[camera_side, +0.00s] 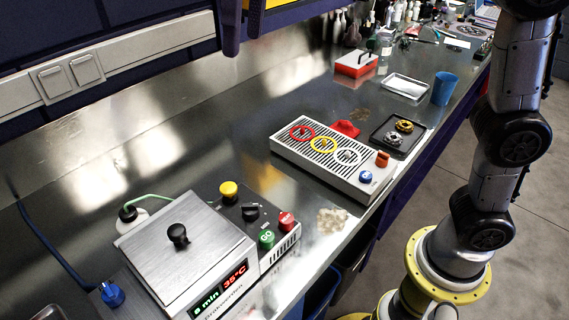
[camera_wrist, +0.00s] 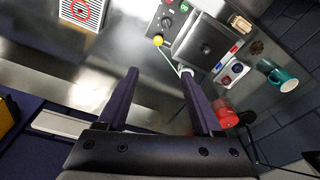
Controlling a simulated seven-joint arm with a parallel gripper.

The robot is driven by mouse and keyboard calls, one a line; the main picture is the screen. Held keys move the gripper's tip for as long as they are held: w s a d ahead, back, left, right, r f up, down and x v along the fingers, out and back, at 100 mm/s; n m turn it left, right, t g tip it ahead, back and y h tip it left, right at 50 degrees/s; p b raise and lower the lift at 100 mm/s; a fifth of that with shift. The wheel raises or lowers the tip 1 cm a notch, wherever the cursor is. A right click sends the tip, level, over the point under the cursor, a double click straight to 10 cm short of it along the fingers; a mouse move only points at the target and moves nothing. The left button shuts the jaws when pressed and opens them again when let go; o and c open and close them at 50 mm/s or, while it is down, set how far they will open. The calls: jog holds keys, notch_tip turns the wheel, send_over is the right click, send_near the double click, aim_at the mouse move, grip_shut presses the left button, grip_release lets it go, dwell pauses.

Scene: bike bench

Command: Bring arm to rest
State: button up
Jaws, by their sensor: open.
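My gripper (camera_wrist: 158,72) shows in the wrist view with its two dark fingers spread apart and nothing between them. It hangs over the steel bench and touches nothing that I can see. In the side view my arm stands upright at the right, beside the front of the bench, and its upper end runs out of the top of the picture. My gripper is outside the side view.
The steel bench (camera_side: 225,165) carries a lidded heating unit (camera_side: 185,250), a slotted panel with coloured rings (camera_side: 335,160), a black tray (camera_side: 398,136), a blue cup (camera_side: 444,88) and a red box (camera_side: 356,63). A teal mug (camera_wrist: 284,80) and red container (camera_wrist: 225,113) show in the wrist view.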

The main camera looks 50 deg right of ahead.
jog(key=s+d+f+m+t, duration=0.1)
jog(key=s+d+f+m, duration=0.1)
jog(key=s+d, duration=0.45)
jog(key=s+d+f+m+t, duration=0.1)
jog(key=s+d+f, duration=0.15)
jog(key=d, duration=0.65)
jog(key=s+d+f+t, duration=0.1)
jog(key=s+d+f, duration=0.1)
jog(key=f, duration=0.6)
jog(key=s+d+f+m+t, duration=0.1)
jog(key=s+d+f, duration=0.1)
jog(key=s+f, duration=0.3)
jog(key=shift+s+d+f+h, duration=0.15)
jog(key=shift+s+f+h, duration=0.2)
jog(key=shift+f, duration=1.55)
